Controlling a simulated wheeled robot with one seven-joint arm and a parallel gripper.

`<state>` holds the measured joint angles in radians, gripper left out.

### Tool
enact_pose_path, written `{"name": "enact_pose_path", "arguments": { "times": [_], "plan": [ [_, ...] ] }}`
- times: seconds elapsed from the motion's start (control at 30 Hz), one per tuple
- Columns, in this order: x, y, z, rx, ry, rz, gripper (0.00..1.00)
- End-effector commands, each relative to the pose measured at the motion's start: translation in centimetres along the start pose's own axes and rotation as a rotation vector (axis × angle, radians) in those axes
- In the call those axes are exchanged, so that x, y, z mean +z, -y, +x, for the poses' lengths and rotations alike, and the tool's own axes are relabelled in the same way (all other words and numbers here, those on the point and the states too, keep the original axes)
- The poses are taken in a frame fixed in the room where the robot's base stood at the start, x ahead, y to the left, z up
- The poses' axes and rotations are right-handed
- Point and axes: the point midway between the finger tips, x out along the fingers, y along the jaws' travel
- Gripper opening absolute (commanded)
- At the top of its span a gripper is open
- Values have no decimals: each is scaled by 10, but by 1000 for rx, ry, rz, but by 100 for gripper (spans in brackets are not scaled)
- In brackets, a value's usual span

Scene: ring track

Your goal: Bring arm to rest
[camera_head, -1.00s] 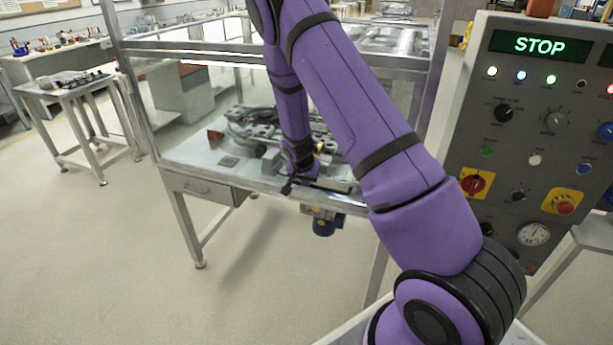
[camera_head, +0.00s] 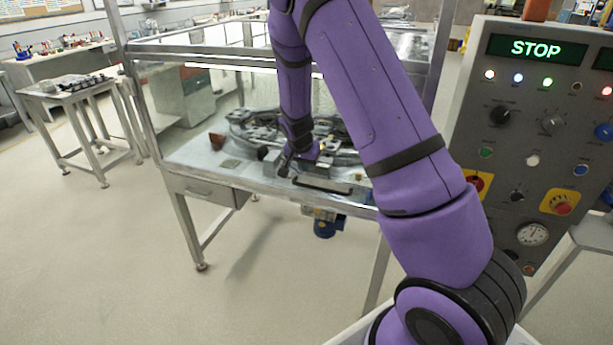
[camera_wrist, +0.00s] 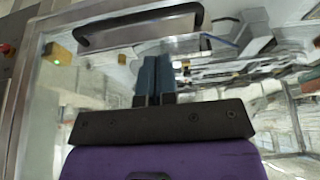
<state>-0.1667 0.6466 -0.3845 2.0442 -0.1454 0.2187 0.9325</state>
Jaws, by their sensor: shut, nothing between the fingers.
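My purple arm reaches from the lower right up and over to the glass-walled bench, with its forearm hanging down at the bench front. My gripper (camera_head: 284,168) is small and dark there, just up and left of a dark bar handle (camera_head: 322,187) on the front. In the wrist view my gripper (camera_wrist: 154,68) shows two blue fingers side by side, shut, with nothing between them. The handle (camera_wrist: 140,27) lies beyond the fingertips in that view, apart in the picture. The ring track (camera_head: 250,118) lies behind the glass, partly hidden by my forearm.
A grey control panel (camera_head: 533,130) reading STOP stands close at the right of my arm. The bench's metal post (camera_head: 133,85) rises at the left. A small side table (camera_head: 65,92) stands further left. The floor (camera_head: 110,250) in front is clear.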

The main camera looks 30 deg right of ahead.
Motion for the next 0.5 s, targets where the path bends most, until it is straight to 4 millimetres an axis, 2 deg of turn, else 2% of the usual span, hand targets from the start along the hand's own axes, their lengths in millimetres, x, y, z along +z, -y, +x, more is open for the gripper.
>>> {"name": "enact_pose_path", "arguments": {
  "times": [0.03, 0.2, 0.5],
  "plan": [
    [0, 1, -11, -3, -2, 0, 0],
    [0, 1, -36, -2, -1, 0, 0],
    [-1, 0, -51, 0, -1, 1, 0]
  ]
}}
